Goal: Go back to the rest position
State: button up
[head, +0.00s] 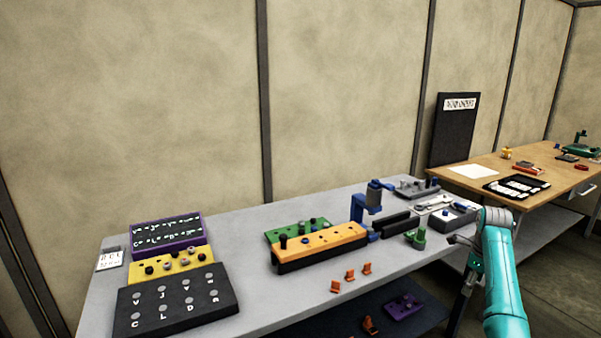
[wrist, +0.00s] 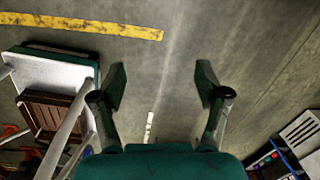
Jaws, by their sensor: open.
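My gripper (wrist: 161,92) is open in the wrist view. Its two dark fingers stand well apart, with only grey floor showing between them, and it holds nothing. In the head view my teal arm rises at the right, in front of the grey workbench's right end. The gripper end (head: 458,240) points left there and is small, near the bench's front right edge. It looks close to the green clamp-like piece (head: 417,239), but I cannot tell the gap.
The grey workbench (head: 240,258) carries an orange block (head: 320,243), a black lettered board (head: 175,301), a yellow board (head: 170,265) and a blue press (head: 367,207). A wooden table (head: 480,178) stands behind at right. In the wrist view, floor (wrist: 180,50) is clear, with a cart (wrist: 55,75) at left.

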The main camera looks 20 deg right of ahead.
jog(key=a+f+n+t+h, duration=0.15)
jog(key=a+f+n, duration=0.25)
jog(key=a+f, duration=0.65)
jog(key=a+f+n+t, duration=0.2)
jog(key=a+f+n, duration=0.35)
jog(key=f, duration=0.75)
jog(key=s+a+f+n+t, duration=0.1)
jog(key=s+a+f+n, duration=0.25)
jog(key=s+a, duration=0.45)
jog(key=s+a+f+n+t, duration=0.25)
jog(key=a+f, duration=0.25)
jog(key=a, duration=0.6)
jog(key=s+a+r+n+t, duration=0.2)
jog(key=s+a+r+n, duration=0.15)
jog(key=s+a, duration=0.45)
jog(key=s+a+r+n+t, duration=0.1)
jog(key=s+a+r+n, duration=0.4)
jog(key=s, duration=0.6)
jog(key=s+a+r+n+t+y, duration=0.1)
jog(key=s+a+r+n+t, duration=0.1)
jog(key=s+r, duration=0.5)
jog(key=s+a+r+n+t+y, duration=0.1)
jog(key=s+a+r+n, duration=0.3)
jog(key=r, duration=0.9)
jog(key=s+n+t, duration=0.1)
jog(key=s+n, duration=0.1)
jog(key=s, duration=0.1)
jog(key=shift+s+a, duration=0.25)
jog(key=shift+s, duration=0.15)
